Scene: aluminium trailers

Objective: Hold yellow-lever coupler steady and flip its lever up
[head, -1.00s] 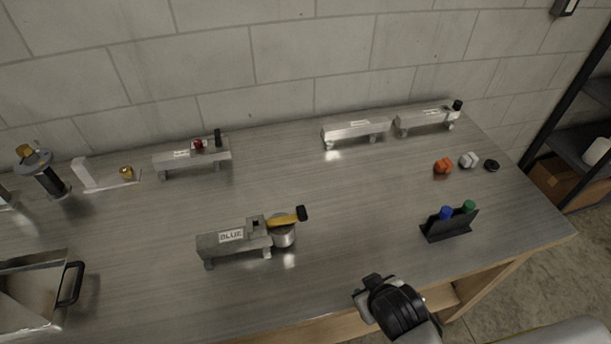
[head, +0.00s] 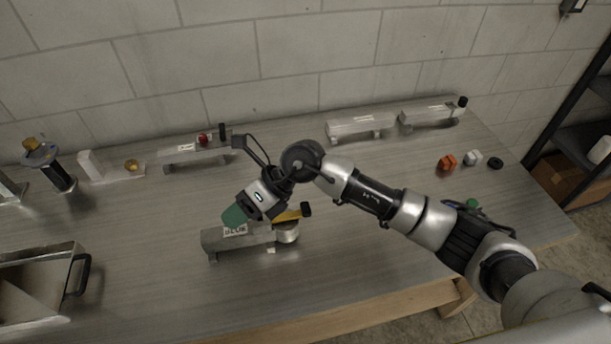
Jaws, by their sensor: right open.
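The yellow-lever coupler (head: 245,245) is a grey metal block with a label reading BLUE, standing on the front middle of the bench. Its yellow lever (head: 286,215) with a black knob points right and looks low, over a round silver part (head: 288,234). My right gripper (head: 236,217) is above the coupler's label and upper left part, and its arm comes in from the right. It is open, with its green fingertip area partly covering the label. Whether it touches the coupler cannot be told. My left gripper is not in view.
A coupler with a red part (head: 185,156) stands behind to the left, and two more grey couplers (head: 360,125) stand at the back right. A metal tray with a black handle (head: 40,256) is at the front left.

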